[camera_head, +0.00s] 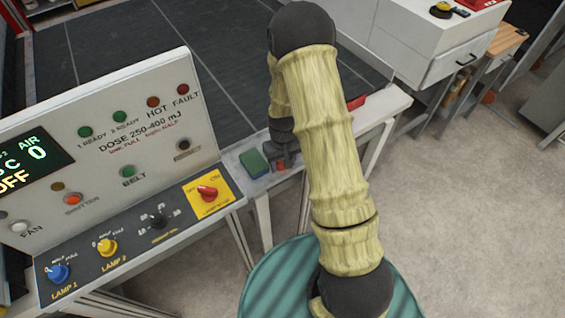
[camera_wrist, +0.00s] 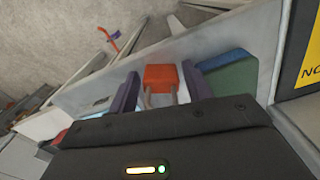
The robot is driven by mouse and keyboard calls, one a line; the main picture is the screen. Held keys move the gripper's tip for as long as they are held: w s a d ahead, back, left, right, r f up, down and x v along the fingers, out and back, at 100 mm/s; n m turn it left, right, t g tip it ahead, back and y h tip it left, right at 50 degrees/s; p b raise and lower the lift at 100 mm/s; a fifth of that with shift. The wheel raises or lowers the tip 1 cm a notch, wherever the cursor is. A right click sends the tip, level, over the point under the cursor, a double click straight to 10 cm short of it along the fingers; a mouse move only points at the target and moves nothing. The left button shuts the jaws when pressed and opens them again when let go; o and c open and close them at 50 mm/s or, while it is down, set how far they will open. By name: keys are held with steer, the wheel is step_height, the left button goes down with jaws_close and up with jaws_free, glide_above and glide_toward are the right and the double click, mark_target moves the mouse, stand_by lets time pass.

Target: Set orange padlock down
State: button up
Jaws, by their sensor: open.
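The orange padlock (camera_wrist: 160,76) rests on the white ledge (camera_wrist: 100,74), its shackle toward my gripper in the wrist view. My gripper (camera_wrist: 161,82) is open, with one dark finger on each side of the padlock. There appears to be a gap between each finger and the padlock body. In the head view only a small orange part of the padlock (camera_head: 282,164) shows below my gripper (camera_head: 283,156), and my arm covers much of the area.
A green and blue block (camera_head: 254,162) lies on the ledge just left of my gripper. The control panel (camera_head: 130,130) with knobs and lamps stands close on the left. A red item (camera_head: 356,102) lies farther along the ledge. Open floor (camera_head: 460,210) lies to the right.

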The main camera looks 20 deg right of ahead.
stand_by(0.3)
steer(key=c, duration=0.9)
steer(key=shift+r, duration=0.15)
step_height(320, 180, up, 10)
steer(key=b, duration=0.3)
steer(key=shift+b, duration=0.3)
